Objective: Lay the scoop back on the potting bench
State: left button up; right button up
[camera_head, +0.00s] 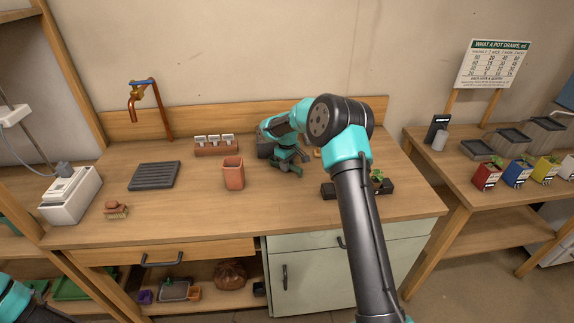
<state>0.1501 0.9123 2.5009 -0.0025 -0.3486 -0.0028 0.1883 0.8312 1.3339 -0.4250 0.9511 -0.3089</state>
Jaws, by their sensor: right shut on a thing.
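The potting bench (210,208) is a wooden bench with a low backboard, in the middle of the head view. My right gripper (287,167) is low over the back middle of its top, right of the terracotta pot. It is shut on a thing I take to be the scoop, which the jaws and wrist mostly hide. I cannot tell whether the scoop touches the bench. A small orange-tan piece (317,153) shows just right of the wrist; I cannot tell what it belongs to. My left gripper is out of view; only part of that arm shows at bottom left.
A dark tray with a seedling (378,183) is partly behind my right arm. The bench's front middle is clear.

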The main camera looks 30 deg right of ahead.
jog(key=o, duration=0.9)
jog(key=shift+f, duration=0.1)
notch_tip(320, 180, up, 12)
jog(key=shift+r, duration=0.15)
dwell(0.3)
dwell(0.4)
